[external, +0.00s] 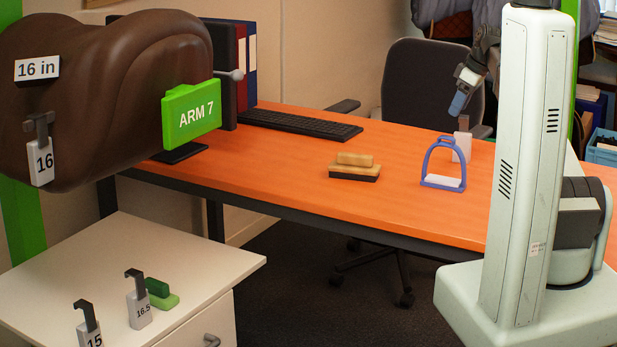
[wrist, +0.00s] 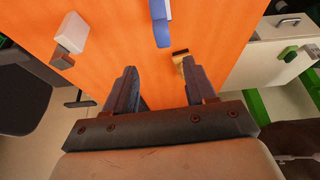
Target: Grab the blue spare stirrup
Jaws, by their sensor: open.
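The blue stirrup (external: 443,183) stands upright on the orange desk in the external view, with a white pad on its tread. In the wrist view the stirrup (wrist: 161,32) is cut off by the top edge, ahead of the fingers and roughly between their lines. My gripper (external: 459,103) hangs above the desk, higher than the stirrup and apart from it. In the wrist view the dark fingers of my gripper (wrist: 158,68) are spread, with nothing between them.
A white block (external: 463,142) stands just behind the stirrup. A wooden brush (external: 354,166) lies left of it, with clear desk between. A keyboard (external: 300,124) lies farther back. The brown saddle form (external: 110,90) and a white cabinet (external: 190,262) with tagged hooks are at the left.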

